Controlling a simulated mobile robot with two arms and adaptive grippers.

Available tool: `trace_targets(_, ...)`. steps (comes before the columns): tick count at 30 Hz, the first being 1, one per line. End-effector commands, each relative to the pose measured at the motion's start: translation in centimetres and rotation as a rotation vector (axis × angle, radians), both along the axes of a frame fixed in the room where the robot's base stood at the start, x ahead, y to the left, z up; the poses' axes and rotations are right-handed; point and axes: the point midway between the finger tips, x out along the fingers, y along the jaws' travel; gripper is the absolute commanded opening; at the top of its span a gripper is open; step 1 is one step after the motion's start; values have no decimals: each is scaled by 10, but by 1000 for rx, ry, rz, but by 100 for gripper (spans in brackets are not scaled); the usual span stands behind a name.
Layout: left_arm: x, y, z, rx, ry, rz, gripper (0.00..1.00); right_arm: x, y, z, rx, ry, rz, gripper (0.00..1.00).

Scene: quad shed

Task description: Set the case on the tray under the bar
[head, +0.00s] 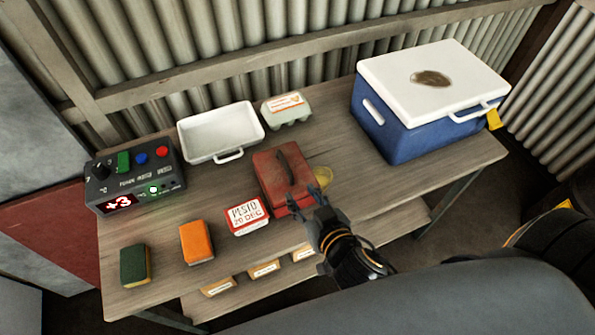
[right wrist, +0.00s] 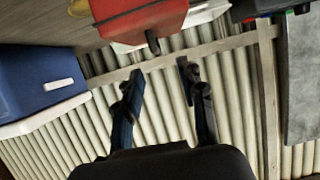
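The red case (head: 270,177) with a dark handle (head: 287,162) on top stands on the wooden bench. The white tray (head: 218,134), shallow with a loop handle at its front, lies empty behind and left of the case. My right gripper (head: 306,193) is at the case's front right edge, fingers apart. In the right wrist view the open right gripper (right wrist: 161,69) has nothing between its fingers; the red case (right wrist: 125,18) is just beyond the tips. Contact cannot be told. My left gripper is not in view.
A blue cooler (head: 400,130) stands right. A control box (head: 135,178) stands left. A wooden rail (head: 220,70) crosses the wall behind.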

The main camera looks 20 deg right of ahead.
Motion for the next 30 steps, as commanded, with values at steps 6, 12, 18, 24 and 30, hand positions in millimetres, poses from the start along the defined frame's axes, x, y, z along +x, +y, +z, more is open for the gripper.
trace_targets(6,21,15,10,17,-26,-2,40,22,-3,1,-7,-10,-36,39)
trace_targets(12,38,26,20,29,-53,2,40,60,-3,-13,-9,-9,-36,39)
trace_targets(18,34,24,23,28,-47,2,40,81,-1,-25,-5,-7,-35,39)
trace_targets(24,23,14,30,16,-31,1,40,96,-3,-27,-8,-7,-36,39)
trace_targets(30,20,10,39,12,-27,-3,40,122,-4,-36,-6,-6,-35,39)
